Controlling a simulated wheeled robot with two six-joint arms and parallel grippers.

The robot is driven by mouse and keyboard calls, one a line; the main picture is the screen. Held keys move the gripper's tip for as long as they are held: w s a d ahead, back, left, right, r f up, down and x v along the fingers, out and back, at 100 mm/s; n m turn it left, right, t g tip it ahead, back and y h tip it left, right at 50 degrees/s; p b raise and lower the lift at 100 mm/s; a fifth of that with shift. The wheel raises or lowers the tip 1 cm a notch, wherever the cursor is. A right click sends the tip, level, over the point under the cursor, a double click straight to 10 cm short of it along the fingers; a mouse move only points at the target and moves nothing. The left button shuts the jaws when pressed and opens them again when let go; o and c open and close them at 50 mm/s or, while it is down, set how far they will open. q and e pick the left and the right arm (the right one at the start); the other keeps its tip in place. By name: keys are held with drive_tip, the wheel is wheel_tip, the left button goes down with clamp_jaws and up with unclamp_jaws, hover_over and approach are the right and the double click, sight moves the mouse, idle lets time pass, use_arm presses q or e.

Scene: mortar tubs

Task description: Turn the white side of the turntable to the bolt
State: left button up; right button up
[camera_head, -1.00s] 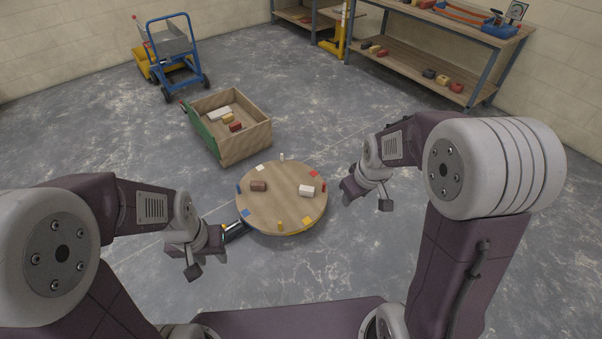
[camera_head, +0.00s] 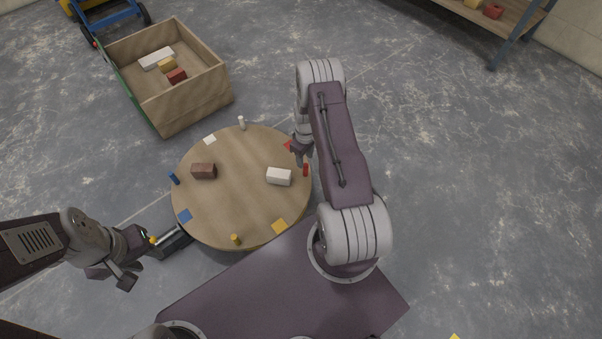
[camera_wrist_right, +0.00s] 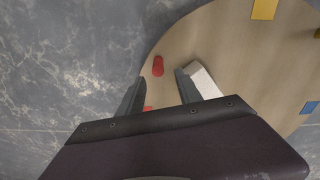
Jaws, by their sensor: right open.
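The round wooden turntable (camera_head: 240,205) has coloured patches and pegs around its rim. The white patch (camera_head: 209,140) and white peg (camera_head: 241,123) are at its far side. The bolt (camera_head: 172,242), a dark fixture, is at the near left, by the blue patch (camera_head: 185,216). My right gripper (camera_head: 301,157) is over the right rim, close to the red peg (camera_head: 305,170). In the right wrist view its open fingers (camera_wrist_right: 160,90) stand apart, with the red peg (camera_wrist_right: 158,66) just beyond the gap. My left gripper (camera_head: 128,272) is left of the bolt; its jaws are unclear.
A brown block (camera_head: 204,171) and a white block (camera_head: 279,176) lie on the turntable. A wooden crate (camera_head: 205,90) holding blocks stands behind it at the left. A shelf (camera_head: 515,25) is at the back right.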

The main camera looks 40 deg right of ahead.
sight(305, 170)
drive_tip(key=shift+d+f, duration=0.2)
drive_tip(key=shift+f, duration=0.15)
wheel_tip(305, 170, down, 9)
drive_tip(key=b, duration=0.6)
use_arm(q)
wheel_tip(305, 170, down, 7)
drive_tip(key=shift+r, duration=0.2)
use_arm(e)
drive_tip(key=shift+r, duration=0.1)
clamp_jaws()
